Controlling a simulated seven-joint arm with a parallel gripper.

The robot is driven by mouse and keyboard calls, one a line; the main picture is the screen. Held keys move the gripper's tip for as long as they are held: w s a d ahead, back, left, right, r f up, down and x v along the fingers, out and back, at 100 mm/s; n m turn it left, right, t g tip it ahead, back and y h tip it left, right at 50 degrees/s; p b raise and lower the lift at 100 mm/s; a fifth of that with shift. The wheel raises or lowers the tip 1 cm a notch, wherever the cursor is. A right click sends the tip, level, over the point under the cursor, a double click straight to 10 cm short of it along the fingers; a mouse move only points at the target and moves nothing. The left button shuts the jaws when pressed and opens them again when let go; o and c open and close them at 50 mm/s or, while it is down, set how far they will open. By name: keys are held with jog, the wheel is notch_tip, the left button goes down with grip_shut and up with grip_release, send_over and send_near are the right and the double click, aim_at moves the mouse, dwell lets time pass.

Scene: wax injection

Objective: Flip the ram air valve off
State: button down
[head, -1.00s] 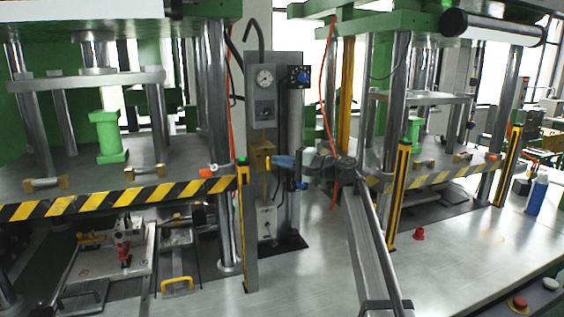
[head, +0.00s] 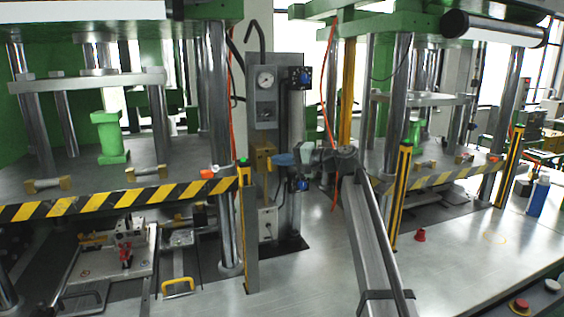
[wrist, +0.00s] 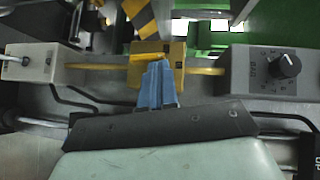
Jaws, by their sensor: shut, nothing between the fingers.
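A brass-yellow valve block (head: 262,158) with a yellow lever sits on a pipe on the grey upright panel between the two presses. It also shows in the wrist view (wrist: 176,77), with the lever (wrist: 148,57) along its near face. My gripper (head: 274,160) is shut and empty, its blue fingers directly in front of the block. In the wrist view the closed fingertips (wrist: 158,64) lie right at the lever and overlap its edge. I cannot tell whether they touch it. The fingers hide part of the block.
A grey gauge box with a black knob (wrist: 288,66) is on one side of the block. A pale box with a small metal toggle (wrist: 24,60) is on the other. A striped press edge (head: 120,195) lies to the left. Orange hoses hang nearby. The bench front (head: 300,285) is clear.

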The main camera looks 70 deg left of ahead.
jog(key=n+t, duration=0.1)
jog(key=s+r+n+t+h, duration=0.1)
jog(key=t, duration=0.1)
jog(key=s+n+t+h, duration=0.1)
jog(key=shift+r+n+t, duration=0.3)
jog(key=t, duration=0.1)
jog(key=s+n+t, duration=0.1)
jog(key=shift+r+n+t+h, duration=0.1)
jog(key=shift+n+t+h, duration=0.2)
jog(key=shift+t, duration=0.1)
jog(key=shift+s+n+t, duration=0.4)
jog(key=shift+n+t, duration=0.3)
jog(key=shift+t, duration=0.5)
jog(key=shift+r, duration=0.75)
